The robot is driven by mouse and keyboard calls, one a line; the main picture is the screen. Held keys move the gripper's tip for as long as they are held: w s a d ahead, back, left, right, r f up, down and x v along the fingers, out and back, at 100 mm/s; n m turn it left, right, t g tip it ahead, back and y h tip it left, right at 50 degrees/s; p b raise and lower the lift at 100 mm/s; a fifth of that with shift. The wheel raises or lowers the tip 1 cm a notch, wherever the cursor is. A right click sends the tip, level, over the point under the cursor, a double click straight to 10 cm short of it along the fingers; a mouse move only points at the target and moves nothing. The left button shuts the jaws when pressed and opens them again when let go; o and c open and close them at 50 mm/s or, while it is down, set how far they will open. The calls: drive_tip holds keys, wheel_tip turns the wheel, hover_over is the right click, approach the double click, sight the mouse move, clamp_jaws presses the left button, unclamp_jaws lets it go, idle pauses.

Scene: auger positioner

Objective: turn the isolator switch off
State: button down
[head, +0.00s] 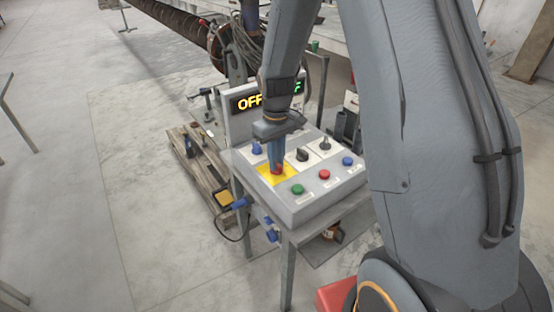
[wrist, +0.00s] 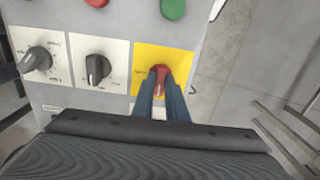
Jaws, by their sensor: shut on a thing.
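The isolator switch is a red rotary handle on a yellow plate; it shows in the wrist view (wrist: 159,72), and its yellow plate (head: 264,169) shows at the left of the sloped control panel in the head view. My gripper (head: 277,166) reaches down onto it from above. In the wrist view its two blue fingers (wrist: 160,88) are shut on the red handle, one on each side. The handle points along the fingers, toward the bottom of the wrist view. The fingers hide part of the handle. A display (head: 250,102) behind the panel reads "OFF" in yellow, with green lettering partly hidden by my arm.
Two black knobs on white plates, a near one (wrist: 98,68) and a farther one (wrist: 38,60), sit beside the yellow plate. A green button (head: 298,189), a red button (head: 324,174) and a blue button (head: 347,161) line the panel's front. A wooden pallet (head: 199,176) lies left of the stand.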

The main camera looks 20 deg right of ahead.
drive_tip(key=c, duration=1.8)
unclamp_jaws()
drive_tip(key=shift+w, duration=0.1)
drive_tip(key=shift+o, duration=0.2)
drive_tip(key=shift+r, duration=0.1)
drive_tip(key=shift+r+b, duration=1.1)
drive_tip(key=shift+r, duration=2.75)
drive_tip(key=s+f+m+t+b, duration=0.1)
drive_tip(key=s+f+m, duration=0.1)
drive_tip(key=s, duration=1.5)
drive_tip(key=shift+s+a+m+b, duration=0.2)
drive_tip(key=shift+s+m+b, duration=0.1)
drive_tip(key=shift+m, duration=0.6)
